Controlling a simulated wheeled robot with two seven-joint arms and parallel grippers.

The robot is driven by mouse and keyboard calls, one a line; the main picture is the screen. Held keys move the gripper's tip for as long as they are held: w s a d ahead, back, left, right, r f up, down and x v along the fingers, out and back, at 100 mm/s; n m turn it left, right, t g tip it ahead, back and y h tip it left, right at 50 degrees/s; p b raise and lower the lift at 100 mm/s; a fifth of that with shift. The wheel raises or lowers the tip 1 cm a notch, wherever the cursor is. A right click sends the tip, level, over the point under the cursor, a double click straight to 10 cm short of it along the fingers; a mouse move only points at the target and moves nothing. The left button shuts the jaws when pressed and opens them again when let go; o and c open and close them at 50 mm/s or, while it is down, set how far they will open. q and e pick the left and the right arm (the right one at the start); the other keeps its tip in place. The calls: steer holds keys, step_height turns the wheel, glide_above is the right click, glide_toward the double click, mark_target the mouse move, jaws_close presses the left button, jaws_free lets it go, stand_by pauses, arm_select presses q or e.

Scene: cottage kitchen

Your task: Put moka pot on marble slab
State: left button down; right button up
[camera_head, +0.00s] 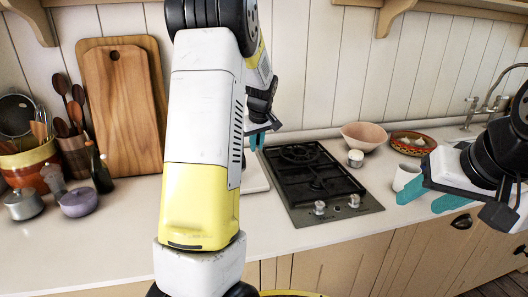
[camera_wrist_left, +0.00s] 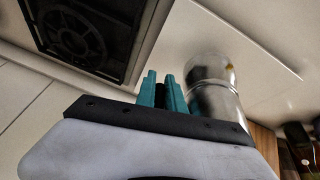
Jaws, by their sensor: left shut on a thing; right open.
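My left gripper (camera_head: 257,140) reaches down at the back of the counter, left of the hob. In the left wrist view its teal fingers (camera_wrist_left: 163,88) are shut on a dark, narrow part that looks like the moka pot's handle. The shiny silver moka pot (camera_wrist_left: 214,88) is right beside the fingers there. In the head view my left arm hides most or all of it. The pale marble slab (camera_head: 257,180) lies left of the hob, partly behind my arm. I cannot tell whether the pot touches it. My right gripper (camera_head: 418,200) is open and empty at the right, over the counter.
The black hob (camera_head: 318,184) is right of the slab. A white mug (camera_head: 405,177) is close to my right fingers. A pink bowl (camera_head: 364,137), a small jar (camera_head: 355,158) and a patterned dish (camera_head: 412,143) stand behind. Pots, utensils and cutting boards (camera_head: 118,95) fill the left.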

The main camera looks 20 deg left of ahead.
arm_select(q)
steer(key=shift+a+f, duration=0.7)
steer(key=shift+f, duration=0.25)
steer(key=shift+a+f, duration=0.65)
steer(key=shift+f, duration=0.25)
steer(key=c, duration=1.4)
jaws_free()
steer(key=shift+f, duration=0.15)
steer(key=shift+c, duration=0.2)
